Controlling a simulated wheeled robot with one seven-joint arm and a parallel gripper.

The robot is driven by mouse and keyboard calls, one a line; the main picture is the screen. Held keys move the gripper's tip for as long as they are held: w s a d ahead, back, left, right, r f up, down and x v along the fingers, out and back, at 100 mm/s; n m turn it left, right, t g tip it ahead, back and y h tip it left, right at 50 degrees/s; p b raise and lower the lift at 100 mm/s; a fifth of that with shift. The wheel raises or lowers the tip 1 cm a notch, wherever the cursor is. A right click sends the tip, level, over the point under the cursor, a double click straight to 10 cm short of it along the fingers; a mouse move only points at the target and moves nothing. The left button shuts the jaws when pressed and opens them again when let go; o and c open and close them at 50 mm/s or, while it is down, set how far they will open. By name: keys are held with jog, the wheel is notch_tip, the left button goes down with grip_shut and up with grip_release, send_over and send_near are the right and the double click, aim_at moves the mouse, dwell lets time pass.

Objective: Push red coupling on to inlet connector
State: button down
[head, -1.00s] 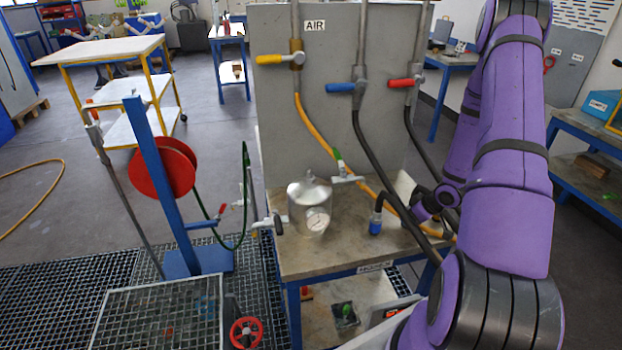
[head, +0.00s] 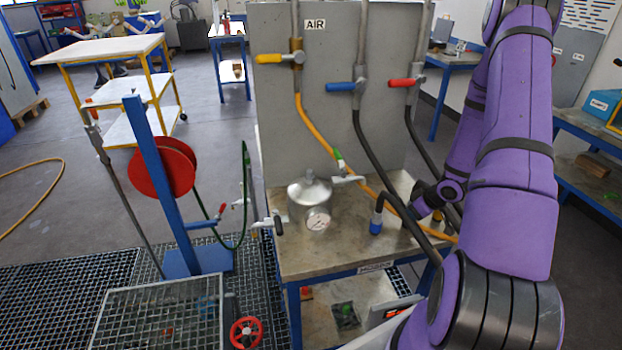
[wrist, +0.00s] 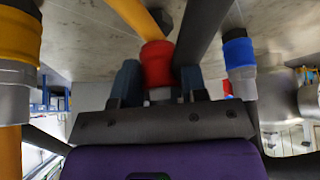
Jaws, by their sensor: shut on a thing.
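The red coupling (wrist: 157,63) sits on the end of a dark hose between the two fingers of my gripper (wrist: 158,78) in the wrist view. The fingers are shut on it. In the head view my gripper (head: 414,212) is low over the bench, right of the silver vessel, and the red coupling is hidden there. The silver vessel (head: 306,205) has a gauge on its front and a fitting with a green lever (head: 339,160) at its right. It also shows at the right edge of the wrist view (wrist: 283,95). I cannot tell which fitting is the inlet connector.
A blue coupling (head: 375,227) hangs on a black hose between the vessel and my gripper; it also shows in the wrist view (wrist: 238,55). A yellow coupling (wrist: 18,48) is at the wrist view's left. The bench top (head: 330,258) is clear in front of the vessel.

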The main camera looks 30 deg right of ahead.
jog(key=shift+r, duration=1.55)
